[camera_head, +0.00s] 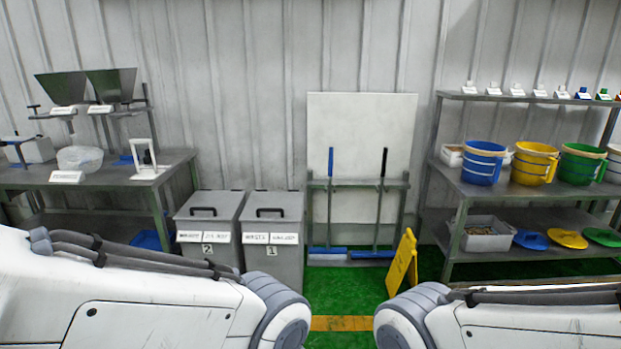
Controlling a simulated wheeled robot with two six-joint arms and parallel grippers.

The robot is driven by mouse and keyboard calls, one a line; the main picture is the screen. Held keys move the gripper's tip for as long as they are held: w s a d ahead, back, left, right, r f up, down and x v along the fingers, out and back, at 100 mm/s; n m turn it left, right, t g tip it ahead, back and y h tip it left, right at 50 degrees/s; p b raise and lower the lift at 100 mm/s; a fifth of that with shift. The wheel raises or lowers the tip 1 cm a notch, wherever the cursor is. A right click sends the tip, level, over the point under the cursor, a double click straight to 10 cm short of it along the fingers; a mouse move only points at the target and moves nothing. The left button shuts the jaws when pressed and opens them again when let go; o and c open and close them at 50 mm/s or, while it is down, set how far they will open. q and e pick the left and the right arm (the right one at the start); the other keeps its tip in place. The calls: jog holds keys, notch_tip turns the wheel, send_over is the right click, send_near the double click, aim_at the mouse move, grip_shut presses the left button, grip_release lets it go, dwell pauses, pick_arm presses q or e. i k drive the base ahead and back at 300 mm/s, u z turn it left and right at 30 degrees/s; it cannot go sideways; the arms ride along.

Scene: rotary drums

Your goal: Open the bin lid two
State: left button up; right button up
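Two grey waste bins stand side by side against the wall, left of the middle in the head view. Bin two (188,246), with a white label and the number 2, is the left one. Its grey lid (222,208) is closed and has a dark handle (203,211) on top. Bin one (290,267), marked 1, stands right of it with its lid (289,207) also closed. My arms come in low from the left and right. Their grippers are not in view. The lower part of bin two is hidden behind my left arm.
A metal table (103,176) with scoops and a clear bowl (80,159) stands left of the bins. A board (362,110) with two blue brooms is right of them. A yellow floor sign (402,262) stands on the green floor (345,292). A bucket shelf (470,191) is at the right.

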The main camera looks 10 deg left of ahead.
aim_at(204, 204)
jog(key=u, duration=0.3)
jog(key=i, duration=1.15)
jog(key=u, duration=0.35)
